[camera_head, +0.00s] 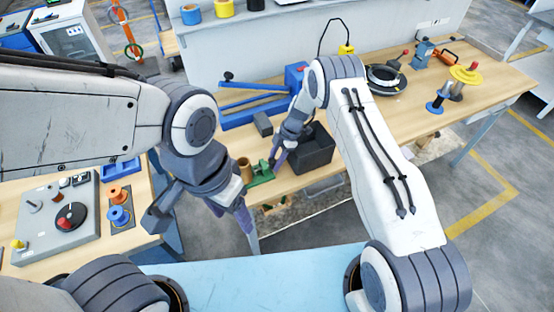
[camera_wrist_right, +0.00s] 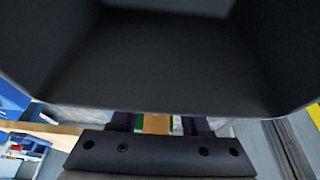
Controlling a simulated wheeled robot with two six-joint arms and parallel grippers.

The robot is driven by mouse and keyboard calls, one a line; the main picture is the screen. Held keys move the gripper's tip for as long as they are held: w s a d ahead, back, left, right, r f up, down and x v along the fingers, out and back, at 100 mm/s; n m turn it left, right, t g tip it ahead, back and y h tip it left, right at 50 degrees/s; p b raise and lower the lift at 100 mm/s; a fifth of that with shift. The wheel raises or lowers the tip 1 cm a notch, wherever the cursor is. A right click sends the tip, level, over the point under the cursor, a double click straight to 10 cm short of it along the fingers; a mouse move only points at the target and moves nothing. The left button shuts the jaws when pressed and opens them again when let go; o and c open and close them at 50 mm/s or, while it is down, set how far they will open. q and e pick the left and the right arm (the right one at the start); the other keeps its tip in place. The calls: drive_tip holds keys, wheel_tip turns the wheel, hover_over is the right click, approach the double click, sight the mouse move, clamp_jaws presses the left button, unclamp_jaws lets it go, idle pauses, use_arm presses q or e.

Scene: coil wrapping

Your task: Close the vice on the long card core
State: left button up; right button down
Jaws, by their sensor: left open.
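The green vice (camera_head: 262,174) stands at the front edge of the back bench. The brown card core (camera_head: 245,170) is upright at its left end; its lower part is partly hidden, and I cannot tell whether the jaws touch it. My right gripper (camera_head: 279,160) is just right of the vice, close to its handle end. In the right wrist view its purple fingers (camera_wrist_right: 158,123) are apart, with tan and green surfaces showing between them. My left gripper (camera_head: 243,216) is open and empty, pointing down in front of the bench, nearer the camera than the vice.
A black bin (camera_head: 312,150) stands right beside my right gripper and fills the upper right wrist view (camera_wrist_right: 160,60). A grey block (camera_head: 262,124) and a blue frame (camera_head: 250,105) lie behind. The left bench carries a control panel (camera_head: 55,215) and orange and blue spools (camera_head: 118,205).

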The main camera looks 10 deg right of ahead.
drive_tip(key=shift+w+a+f+g+b, duration=0.1)
drive_tip(key=shift+w+f+g+b, duration=0.15)
drive_tip(key=shift+b, duration=1.25)
drive_tip(key=shift+r+g+b, duration=0.25)
drive_tip(key=shift+b, duration=0.25)
drive_tip(key=shift+w+r+h, duration=0.1)
drive_tip(key=shift+r+h, duration=0.05)
drive_tip(key=shift+h, duration=0.15)
drive_tip(key=shift+c, duration=1.9)
unclamp_jaws()
drive_tip(key=shift+b+v, duration=2)
drive_tip(key=shift+v, duration=3.25)
